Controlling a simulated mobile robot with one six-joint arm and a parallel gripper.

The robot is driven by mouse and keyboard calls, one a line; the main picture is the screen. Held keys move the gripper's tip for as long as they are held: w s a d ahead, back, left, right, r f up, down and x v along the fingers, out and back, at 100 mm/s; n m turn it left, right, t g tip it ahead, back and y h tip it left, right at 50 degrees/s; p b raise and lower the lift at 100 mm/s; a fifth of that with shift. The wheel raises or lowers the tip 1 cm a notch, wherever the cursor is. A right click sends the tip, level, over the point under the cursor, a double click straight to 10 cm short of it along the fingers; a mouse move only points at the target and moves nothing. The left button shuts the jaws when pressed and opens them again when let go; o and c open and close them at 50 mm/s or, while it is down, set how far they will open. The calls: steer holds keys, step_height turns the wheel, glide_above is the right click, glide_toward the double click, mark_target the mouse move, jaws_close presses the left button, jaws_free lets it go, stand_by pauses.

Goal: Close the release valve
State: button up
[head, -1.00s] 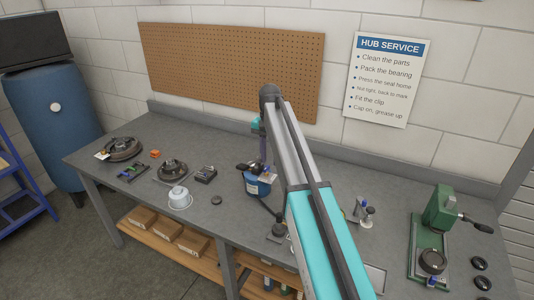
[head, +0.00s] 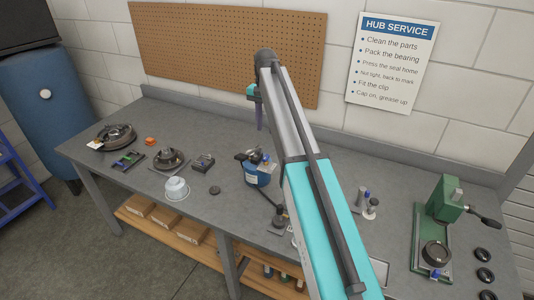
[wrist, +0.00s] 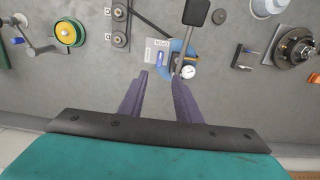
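A blue hand pump (head: 257,172) with a black lever stands near the middle of the grey bench. In the wrist view, the blue pump body (wrist: 176,47) shows from above with a round white gauge (wrist: 189,71), a black handle (wrist: 196,12) and a pale label plate (wrist: 157,50). I cannot make out the release valve clearly among the small parts by the gauge. My gripper (wrist: 160,74) is open and empty, its purple fingers pointing at the bench just beside the pump. In the head view my gripper (head: 259,115) hangs above and behind the pump, apart from it.
A green press (head: 440,230) stands at the right of the bench. Bearing hubs (head: 170,158), a white cup (head: 177,188) and small parts lie to the left. A pegboard (head: 225,50) is on the wall behind. Bare bench lies behind the pump.

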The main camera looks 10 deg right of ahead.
mark_target(266, 157)
step_height(266, 157, down, 13)
steer(key=b, duration=0.7)
steer(key=shift+s+f, duration=0.15)
steer(key=shift+f, duration=0.05)
jaws_close()
steer(key=shift+d, duration=0.15)
